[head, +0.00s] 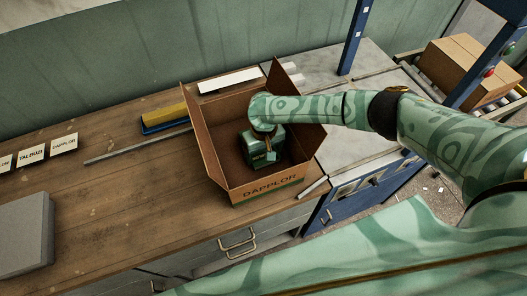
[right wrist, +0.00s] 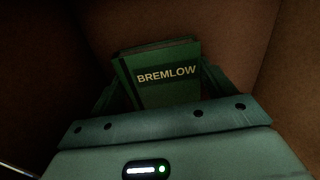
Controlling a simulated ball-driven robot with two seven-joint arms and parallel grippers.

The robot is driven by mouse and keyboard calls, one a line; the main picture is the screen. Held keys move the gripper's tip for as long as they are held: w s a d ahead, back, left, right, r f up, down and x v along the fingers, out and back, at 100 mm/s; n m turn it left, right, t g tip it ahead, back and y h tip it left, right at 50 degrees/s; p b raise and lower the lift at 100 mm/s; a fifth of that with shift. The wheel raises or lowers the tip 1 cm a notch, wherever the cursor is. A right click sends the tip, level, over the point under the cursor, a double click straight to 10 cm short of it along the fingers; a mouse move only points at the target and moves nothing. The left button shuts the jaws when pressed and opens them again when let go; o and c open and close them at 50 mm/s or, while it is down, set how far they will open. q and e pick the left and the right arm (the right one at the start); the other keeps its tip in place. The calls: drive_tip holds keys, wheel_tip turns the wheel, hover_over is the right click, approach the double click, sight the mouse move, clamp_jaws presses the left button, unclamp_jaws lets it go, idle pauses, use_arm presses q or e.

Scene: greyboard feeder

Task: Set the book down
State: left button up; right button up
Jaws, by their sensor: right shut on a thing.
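A green book labelled BREMLOW (right wrist: 160,80) shows in the right wrist view, between the fingers of my right gripper (right wrist: 158,95). My right gripper is shut on the book. In the head view the gripper (head: 266,150) reaches down inside an open cardboard box marked DAPPLOR (head: 265,192), and the book is mostly hidden there. The box's brown walls surround the book in the right wrist view. I cannot tell whether the book touches the box floor. My left gripper is not in view.
The box stands on a wooden bench (head: 130,200) near its right end. Small name cards (head: 64,143), a yellow and blue object (head: 165,117) and a grey slab (head: 26,235) lie left of it. A closed carton (head: 462,68) sits on rollers at the back right.

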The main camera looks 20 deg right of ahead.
sight(264, 153)
drive_tip(key=o, duration=1.1)
drive_tip(key=shift+c, duration=0.2)
wheel_tip(264, 153, up, 12)
drive_tip(key=p, duration=0.5)
drive_tip(key=shift+r, duration=0.1)
